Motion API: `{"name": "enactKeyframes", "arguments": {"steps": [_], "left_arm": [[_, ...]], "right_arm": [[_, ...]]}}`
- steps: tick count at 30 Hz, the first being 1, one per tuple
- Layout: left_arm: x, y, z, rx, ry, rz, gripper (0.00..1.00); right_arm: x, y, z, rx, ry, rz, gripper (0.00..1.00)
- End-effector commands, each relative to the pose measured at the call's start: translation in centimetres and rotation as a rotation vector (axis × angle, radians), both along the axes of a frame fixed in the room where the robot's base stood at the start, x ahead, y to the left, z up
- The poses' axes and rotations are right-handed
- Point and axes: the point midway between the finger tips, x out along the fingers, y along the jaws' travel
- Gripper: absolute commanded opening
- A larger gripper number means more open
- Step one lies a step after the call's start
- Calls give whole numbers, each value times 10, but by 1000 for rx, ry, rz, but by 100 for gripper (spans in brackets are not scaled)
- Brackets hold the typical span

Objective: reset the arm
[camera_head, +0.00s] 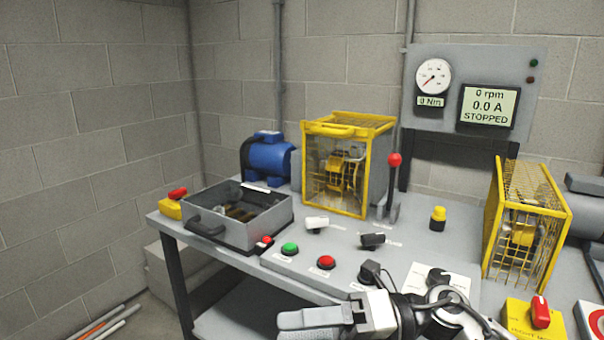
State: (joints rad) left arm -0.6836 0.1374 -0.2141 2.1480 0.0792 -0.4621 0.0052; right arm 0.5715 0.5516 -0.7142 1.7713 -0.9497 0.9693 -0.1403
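My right gripper (302,325) is at the bottom centre, with its grey fingers pointing left in front of the bench's front edge. The picture's lower edge cuts it off, and I cannot tell whether the fingers are apart. Nothing shows in it. Its arm, with a dark cable, folds in from the lower right and covers part of the bench front. My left gripper is not in view.
The bench (345,262) bears a grey open box (262,235), a blue motor (268,160), yellow cages (335,125), a red-knobbed lever (394,160) and buttons. A gauge panel (453,60) reads STOPPED. Floor shows at left.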

Motion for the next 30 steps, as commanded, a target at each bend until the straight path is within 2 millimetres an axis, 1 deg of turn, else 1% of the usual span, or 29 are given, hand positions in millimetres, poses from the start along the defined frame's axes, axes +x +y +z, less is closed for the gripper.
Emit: {"name": "enactKeyframes", "arguments": {"steps": [1, 2, 4, 5, 6, 8, 9, 11, 12, 14, 15, 17, 18, 21, 24, 27, 30], "left_arm": [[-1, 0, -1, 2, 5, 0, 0], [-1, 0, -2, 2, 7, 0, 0], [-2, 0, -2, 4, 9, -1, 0], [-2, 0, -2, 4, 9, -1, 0], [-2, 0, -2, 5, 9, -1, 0], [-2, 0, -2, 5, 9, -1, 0], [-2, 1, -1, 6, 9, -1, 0], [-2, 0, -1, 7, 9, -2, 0], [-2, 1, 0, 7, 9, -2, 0], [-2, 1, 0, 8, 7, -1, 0], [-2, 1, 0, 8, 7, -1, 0], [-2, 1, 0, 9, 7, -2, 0], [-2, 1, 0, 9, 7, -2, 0], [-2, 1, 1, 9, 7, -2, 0], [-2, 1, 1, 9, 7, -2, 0], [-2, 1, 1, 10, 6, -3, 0], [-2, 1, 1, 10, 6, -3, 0]], "right_arm": [[-3, 6, 5, 143, 144, -77, 65], [0, 6, 8, 221, 228, -128, 65], [9, -2, 9, 388, 437, -257, 65], [13, -8, 6, 452, 531, -316, 65], [20, -17, -2, 534, 662, -398, 65], [28, -36, -21, 642, 863, -526, 65], [30, -49, -40, 706, 1002, -613, 65], [28, -70, -73, 787, 1214, -747, 65], [22, -84, -99, 833, 1359, -837, 65], [6, -102, -136, 886, 1559, -963, 65], [-7, -111, -159, 909, 1677, -1035, 65], [-27, -122, -188, 932, 1831, -1129, 65], [-41, -127, -204, 941, 1917, -1183, 65], [-71, -135, -232, 952, 2084, -1278, 65], [-89, -139, -245, 954, 2174, -1331, 65], [-96, -139, -250, 952, 2207, -1349, 65], [-96, -139, -251, 952, 2209, -1350, 65]]}}
